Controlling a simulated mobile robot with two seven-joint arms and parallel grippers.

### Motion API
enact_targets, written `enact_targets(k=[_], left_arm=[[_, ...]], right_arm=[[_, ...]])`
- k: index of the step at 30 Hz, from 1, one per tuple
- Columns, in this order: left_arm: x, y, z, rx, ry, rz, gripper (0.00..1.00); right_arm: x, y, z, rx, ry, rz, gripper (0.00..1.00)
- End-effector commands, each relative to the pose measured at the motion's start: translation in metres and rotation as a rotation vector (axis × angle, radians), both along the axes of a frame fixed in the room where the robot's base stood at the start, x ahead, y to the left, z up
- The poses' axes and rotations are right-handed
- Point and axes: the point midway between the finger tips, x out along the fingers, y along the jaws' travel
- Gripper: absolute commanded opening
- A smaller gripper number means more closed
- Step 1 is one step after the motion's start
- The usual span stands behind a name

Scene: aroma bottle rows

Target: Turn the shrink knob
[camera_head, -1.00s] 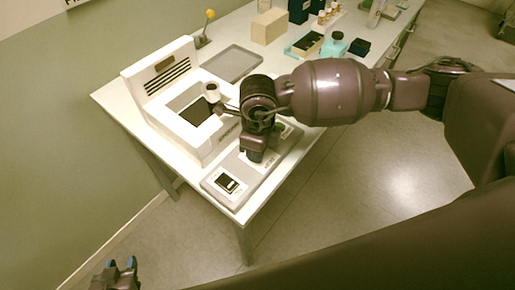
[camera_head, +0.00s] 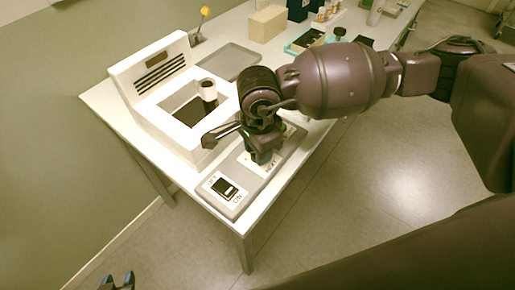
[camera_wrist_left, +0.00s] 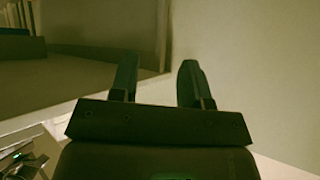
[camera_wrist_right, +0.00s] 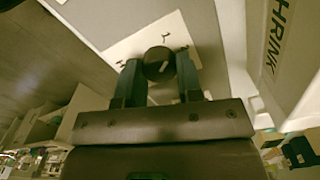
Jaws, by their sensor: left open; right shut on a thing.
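The knob (camera_wrist_right: 158,63) is small, dark and round, with a light pointer mark, on a white plate in the right wrist view. My right gripper (camera_head: 262,158) is over the grey control panel (camera_head: 240,207) of the white machine (camera_head: 152,112). Its fingers (camera_wrist_right: 158,80) are shut on the knob, one on each side. In the head view the gripper hides the knob. The word SHRINK (camera_wrist_right: 279,38) shows on the machine at the right of the right wrist view. My left gripper (camera_head: 119,281) is open and empty, low beside the table; its fingers (camera_wrist_left: 158,80) show apart.
A black OFF/ON rocker switch (camera_head: 226,188) is at the panel's near end. A white-topped dark cylinder (camera_head: 208,91) stands at the machine's opening. A grey tray (camera_head: 230,60), a tan block (camera_head: 267,24) and several bottles are farther back on the table.

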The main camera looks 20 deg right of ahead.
Motion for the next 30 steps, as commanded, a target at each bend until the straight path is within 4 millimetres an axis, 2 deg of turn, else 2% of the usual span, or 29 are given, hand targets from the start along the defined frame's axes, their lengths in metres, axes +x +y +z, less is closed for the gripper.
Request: enact_targets(k=[6, 12, 29, 30], left_arm=[[-0.0027, 0.0004, -0.0092, 0.002, 0.015, -0.002, 0.43], [0.0007, -0.0004, -0.0082, 0.002, 0.011, -0.005, 0.43], [0.0050, -0.0013, -0.0065, 0.002, 0.002, -0.007, 0.43], [0.0042, -0.0011, -0.0072, 0.002, 0.004, -0.007, 0.43]], right_arm=[[0.0006, 0.0007, -0.0007, 0.002, 0.000, 0.128, 0.10], [0.0011, 0.0008, 0.0004, 0.002, -0.002, 0.196, 0.10], [0.0012, 0.0007, 0.0016, 0.001, -0.004, 0.226, 0.10], [0.0012, 0.0007, 0.0016, 0.001, -0.004, 0.226, 0.36]])
